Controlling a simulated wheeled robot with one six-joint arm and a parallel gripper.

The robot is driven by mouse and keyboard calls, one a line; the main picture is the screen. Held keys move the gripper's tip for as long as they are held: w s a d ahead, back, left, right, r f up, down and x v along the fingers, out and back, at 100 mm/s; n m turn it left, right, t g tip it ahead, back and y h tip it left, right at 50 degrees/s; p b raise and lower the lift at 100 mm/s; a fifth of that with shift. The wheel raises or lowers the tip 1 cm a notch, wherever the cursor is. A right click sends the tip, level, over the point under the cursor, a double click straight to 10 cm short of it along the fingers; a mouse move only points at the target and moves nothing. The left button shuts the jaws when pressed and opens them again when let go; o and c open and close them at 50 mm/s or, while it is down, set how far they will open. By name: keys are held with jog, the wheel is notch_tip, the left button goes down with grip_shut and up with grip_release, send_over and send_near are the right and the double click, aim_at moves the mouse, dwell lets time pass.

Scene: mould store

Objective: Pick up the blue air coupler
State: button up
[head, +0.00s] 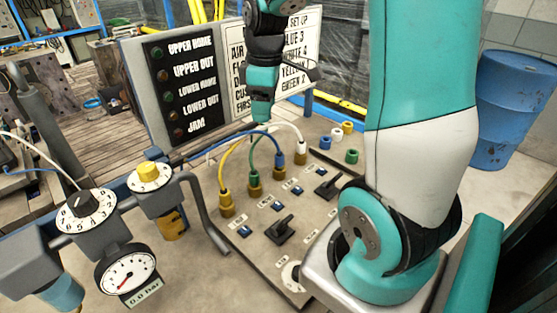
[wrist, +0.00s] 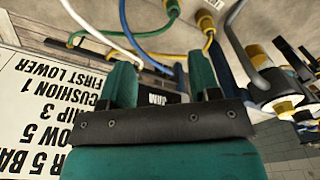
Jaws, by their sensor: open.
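In the head view a blue coupler (head: 278,159) on a blue hose sits upright in a brass fitting on the sloping panel (head: 262,246), between the green coupler (head: 254,178) and the white one (head: 300,148). My gripper (head: 262,118) hangs above and behind this row, apart from the blue coupler. In the wrist view my gripper (wrist: 163,75) has its two teal fingers spread, with nothing clearly held. The blue hose (wrist: 128,35) runs down toward the space between the fingers. I cannot make out the blue coupler there for certain.
Yellow coupler (head: 225,196) and arching hoses crowd the row. Loose-looking blue (head: 325,142), white, yellow and green rings stand at the panel's right rear. Switches (head: 280,230) are in front. A sign board (head: 180,85) stands behind; gauge (head: 128,272) and dials are at left.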

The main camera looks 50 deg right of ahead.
send_over(279, 153)
jog(key=f, duration=0.8)
jog(key=f+p, duration=0.1)
jog(key=f, duration=0.3)
jog(key=shift+s+f, duration=0.25)
jog(key=shift+s, duration=0.1)
jog(key=shift+w+d+f+p, duration=0.1)
jog(key=shift+f+p, duration=0.15)
jog(key=shift+f, duration=0.7)
jog(key=shift+w+a+f+p, duration=0.15)
jog(key=shift+f+p, duration=0.15)
jog(key=shift+f, duration=0.7)
jog(key=shift+w+d+f+p, duration=0.15)
jog(key=shift+f+p, duration=0.1)
jog(key=shift+f, duration=0.7)
jog(key=shift+c, duration=0.5)
jog(key=c, duration=0.9)
